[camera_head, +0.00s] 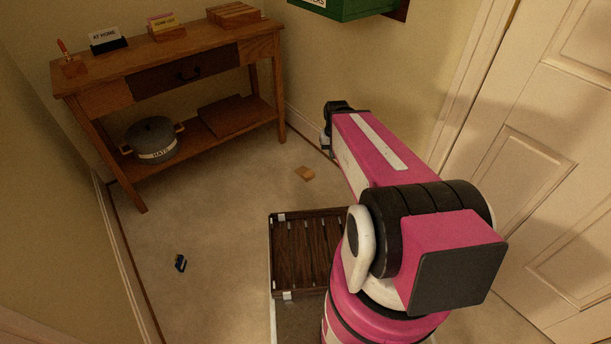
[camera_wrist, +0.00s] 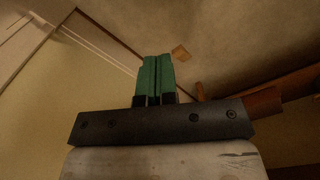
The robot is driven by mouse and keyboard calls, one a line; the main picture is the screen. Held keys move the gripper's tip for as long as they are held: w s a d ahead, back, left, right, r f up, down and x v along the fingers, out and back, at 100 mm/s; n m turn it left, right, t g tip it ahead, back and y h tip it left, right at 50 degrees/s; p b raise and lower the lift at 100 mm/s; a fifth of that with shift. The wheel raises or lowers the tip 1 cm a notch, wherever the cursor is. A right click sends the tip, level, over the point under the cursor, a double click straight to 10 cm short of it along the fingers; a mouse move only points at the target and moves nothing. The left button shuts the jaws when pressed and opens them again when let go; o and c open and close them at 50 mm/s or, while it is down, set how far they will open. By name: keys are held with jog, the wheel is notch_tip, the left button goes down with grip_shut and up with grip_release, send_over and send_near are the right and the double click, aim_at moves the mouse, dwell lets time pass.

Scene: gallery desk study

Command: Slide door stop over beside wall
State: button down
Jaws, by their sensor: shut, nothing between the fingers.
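The door stop (camera_head: 305,174), a small tan wooden wedge, lies on the carpet in front of the desk's right leg, apart from the wall (camera_head: 330,65). In the wrist view the door stop (camera_wrist: 181,53) shows just beyond the fingertips, slightly right of them. My gripper (camera_wrist: 155,60) has green fingers, pressed together and empty. The gripper and the door stop look apart, though the exact gap is hard to judge. In the head view my pink arm reaches toward the wall and hides most of the gripper.
A wooden desk (camera_head: 185,55) with a lower shelf stands against the back wall. A green box (camera_head: 345,8) hangs on the wall. A panelled white door (camera_head: 540,170) is at right. A small dark object (camera_head: 180,262) lies on open carpet at left.

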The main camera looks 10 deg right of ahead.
jog(key=c, duration=1.4)
grip_release()
jog(key=shift+w, duration=0.1)
jog(key=o, duration=1.4)
jog(key=w+a+f+n+y, duration=0.1)
jog(key=w+f, duration=0.3)
jog(key=w, duration=0.1)
jog(key=shift+a+t, duration=0.15)
jog(key=shift+t, duration=0.15)
jog(key=w+a+f+n+t+y, duration=0.1)
jog(key=w+f+n+t+y, duration=0.15)
jog(key=w+f, duration=1.1)
jog(key=w+f+n+t+y, duration=0.2)
jog(key=w+f+n+t, duration=0.1)
jog(key=w+f, duration=1.05)
notch_tip(320, 180, down, 15)
jog(key=w+d+t, duration=0.1)
jog(key=d, duration=0.2)
jog(key=shift+w, duration=0.4)
jog(key=shift+f+t+h, duration=0.1)
jog(key=shift+t+h, duration=0.15)
